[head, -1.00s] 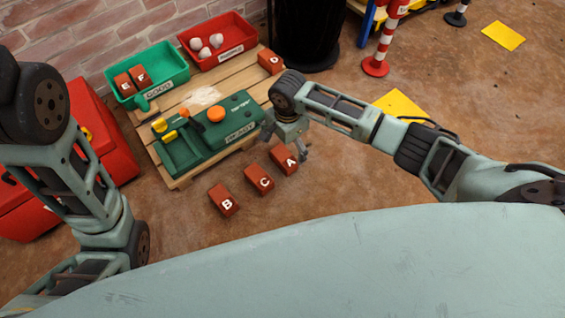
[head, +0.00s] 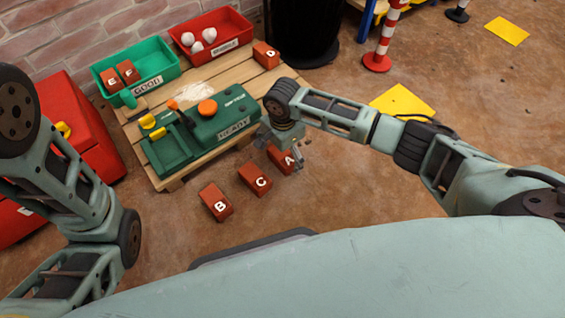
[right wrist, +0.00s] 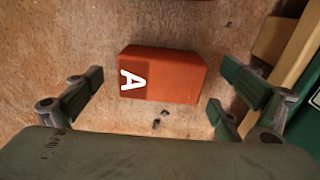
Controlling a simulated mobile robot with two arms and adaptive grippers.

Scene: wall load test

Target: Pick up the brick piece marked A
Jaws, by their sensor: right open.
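The brick piece marked A (head: 285,160) lies on the brown floor at the right end of a row with the pieces marked C (head: 255,180) and B (head: 216,202). In the right wrist view, brick A (right wrist: 175,76) lies ahead of my right gripper (right wrist: 165,95), between the lines of its two spread fingers and apart from them. In the head view my right gripper (head: 283,143) is over brick A and partly covers it. It is open and empty. My left arm shows at the left, but its gripper is not in view.
A wooden pallet (head: 172,183) behind the bricks carries a green machine (head: 215,125), a green GOOD bin (head: 165,68) with bricks E and F, a red bin (head: 238,30) with white balls, and brick D (head: 266,54). Red cases stand at left. Floor right of A is clear.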

